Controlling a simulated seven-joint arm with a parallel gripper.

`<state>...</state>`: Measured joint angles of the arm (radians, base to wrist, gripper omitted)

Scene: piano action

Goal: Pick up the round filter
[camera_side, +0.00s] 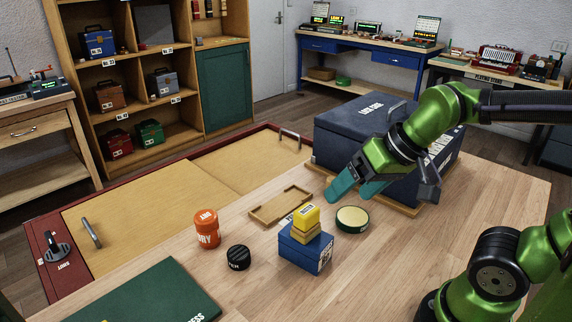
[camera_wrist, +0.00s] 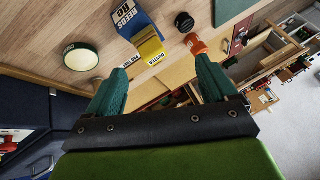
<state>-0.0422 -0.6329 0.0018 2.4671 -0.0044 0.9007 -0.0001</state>
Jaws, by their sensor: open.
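A round black piece (camera_side: 238,258) with ribbed sides and white lettering ending in "TER" stands on the wooden table; it also shows at the top of the wrist view (camera_wrist: 184,22). A round, low piece with a cream top and green rim (camera_side: 352,219) lies right of the blue box; it also shows at the left in the wrist view (camera_wrist: 81,57). I cannot tell for certain which is the round filter. My gripper (camera_side: 354,192) has teal fingers spread apart and empty, above the table behind the cream-topped piece; the fingers also show in the wrist view (camera_wrist: 160,66).
A blue box (camera_side: 304,250) carries a yellow block (camera_side: 306,216). An orange jar (camera_side: 206,229) stands left, near a shallow wooden tray (camera_side: 281,205). A large dark blue case (camera_side: 345,128) stands close behind my gripper. A green board (camera_side: 150,295) lies front left.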

